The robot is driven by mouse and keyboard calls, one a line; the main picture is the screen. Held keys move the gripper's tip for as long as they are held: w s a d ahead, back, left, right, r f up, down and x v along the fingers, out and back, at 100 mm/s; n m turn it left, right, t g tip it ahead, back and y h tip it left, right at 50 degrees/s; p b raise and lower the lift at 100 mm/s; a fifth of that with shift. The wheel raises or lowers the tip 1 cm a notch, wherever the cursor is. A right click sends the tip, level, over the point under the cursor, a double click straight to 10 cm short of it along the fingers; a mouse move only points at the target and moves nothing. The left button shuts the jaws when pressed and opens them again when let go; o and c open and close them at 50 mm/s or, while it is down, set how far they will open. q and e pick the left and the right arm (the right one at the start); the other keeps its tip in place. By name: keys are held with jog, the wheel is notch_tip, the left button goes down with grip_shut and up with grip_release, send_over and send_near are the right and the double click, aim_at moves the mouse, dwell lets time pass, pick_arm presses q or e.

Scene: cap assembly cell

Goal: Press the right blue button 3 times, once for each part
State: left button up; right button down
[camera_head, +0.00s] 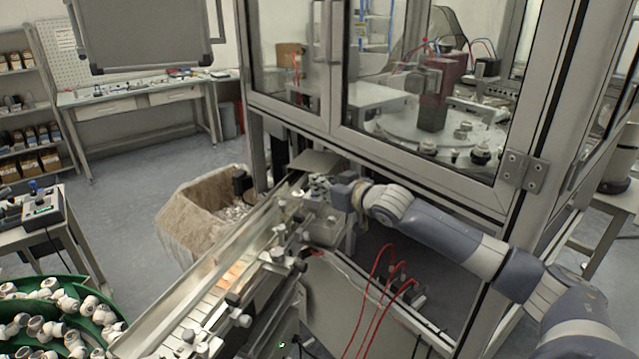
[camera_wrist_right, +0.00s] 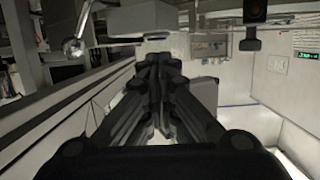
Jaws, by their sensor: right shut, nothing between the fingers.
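My right arm reaches in from the right in the head view, and its gripper (camera_head: 320,186) is at the far end of the conveyor rail, in front of the glass-doored cabinet. In the right wrist view the gripper (camera_wrist_right: 158,62) has its dark fingers together with nothing between them. I cannot make out the right blue button in either view; it may be hidden by the gripper or too small to tell. No parts that I can match to the task show near the fingers. My left gripper is not in view.
The conveyor rail (camera_head: 200,302) runs from the lower left to the cabinet (camera_head: 420,165). A lined bin (camera_head: 185,205) stands left of it. A green bowl (camera_head: 85,295) holds several white parts. Red hoses (camera_head: 378,262) loop below my right arm.

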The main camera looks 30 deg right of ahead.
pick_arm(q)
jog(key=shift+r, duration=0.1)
pick_arm(e)
jog(key=shift+f, duration=0.4)
jog(key=shift+s+f, duration=0.1)
jog(key=shift+f, duration=0.8)
pick_arm(q)
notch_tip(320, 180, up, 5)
jog(key=p, duration=0.5)
pick_arm(e)
notch_tip(320, 180, up, 5)
jog(key=shift+r, duration=0.2)
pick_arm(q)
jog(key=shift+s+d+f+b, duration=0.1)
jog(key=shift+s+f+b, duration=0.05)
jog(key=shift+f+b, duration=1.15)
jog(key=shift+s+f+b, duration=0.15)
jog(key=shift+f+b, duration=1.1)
pick_arm(e)
jog(key=v, duration=0.9)
jog(key=shift+s+f, duration=0.15)
jog(key=shift+s, duration=0.2)
